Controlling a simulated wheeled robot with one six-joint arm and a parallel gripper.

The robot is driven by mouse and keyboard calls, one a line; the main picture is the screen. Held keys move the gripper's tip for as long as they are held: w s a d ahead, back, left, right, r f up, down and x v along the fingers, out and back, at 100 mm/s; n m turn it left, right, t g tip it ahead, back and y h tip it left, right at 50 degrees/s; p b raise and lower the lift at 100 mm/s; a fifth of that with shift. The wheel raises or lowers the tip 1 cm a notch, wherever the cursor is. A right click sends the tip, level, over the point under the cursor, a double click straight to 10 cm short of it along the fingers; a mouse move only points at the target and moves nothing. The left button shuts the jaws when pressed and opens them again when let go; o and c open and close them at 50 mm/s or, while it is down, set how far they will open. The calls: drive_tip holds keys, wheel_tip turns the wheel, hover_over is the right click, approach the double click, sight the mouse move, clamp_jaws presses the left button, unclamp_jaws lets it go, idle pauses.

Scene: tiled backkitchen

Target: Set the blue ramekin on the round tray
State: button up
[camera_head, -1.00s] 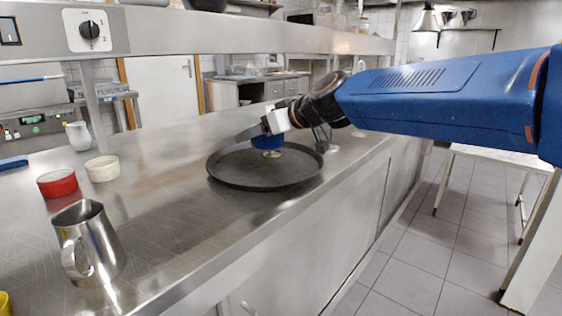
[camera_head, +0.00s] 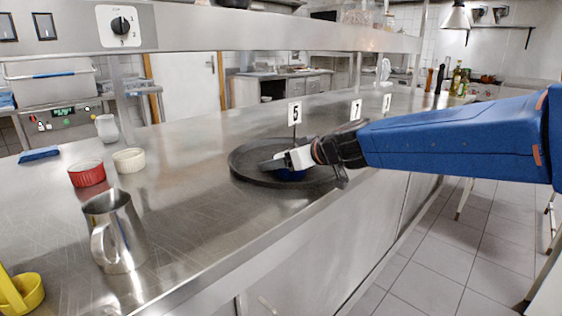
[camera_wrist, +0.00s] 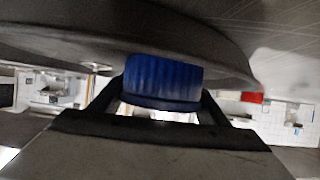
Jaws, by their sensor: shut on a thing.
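The blue ramekin (camera_head: 292,174) is low over the dark round tray (camera_head: 244,172) in the head view, mostly hidden behind my gripper (camera_head: 284,163). In the wrist view the ribbed blue ramekin (camera_wrist: 163,80) sits between the two fingers of my gripper (camera_wrist: 162,100), which is shut on it. The tray (camera_wrist: 60,38) fills the upper part of the wrist view, close to the ramekin. I cannot tell whether the ramekin touches the tray surface.
A steel pitcher (camera_head: 117,232), a red ramekin (camera_head: 87,174) and a cream ramekin (camera_head: 129,160) stand left of the tray. Number signs stand behind it, including a 5 (camera_head: 295,113). A yellow object (camera_head: 22,291) is at the lower left. The counter's front edge is near the tray.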

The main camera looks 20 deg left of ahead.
drive_tip(key=shift+f, duration=0.1)
drive_tip(key=o, duration=1.2)
drive_tip(key=shift+r, duration=0.2)
drive_tip(key=v, duration=1.1)
drive_tip(key=shift+s+d, duration=0.1)
drive_tip(key=shift+d, duration=0.05)
drive_tip(key=shift+s+d+r, duration=0.1)
drive_tip(key=shift+s+d, duration=0.05)
drive_tip(key=shift+d, duration=0.15)
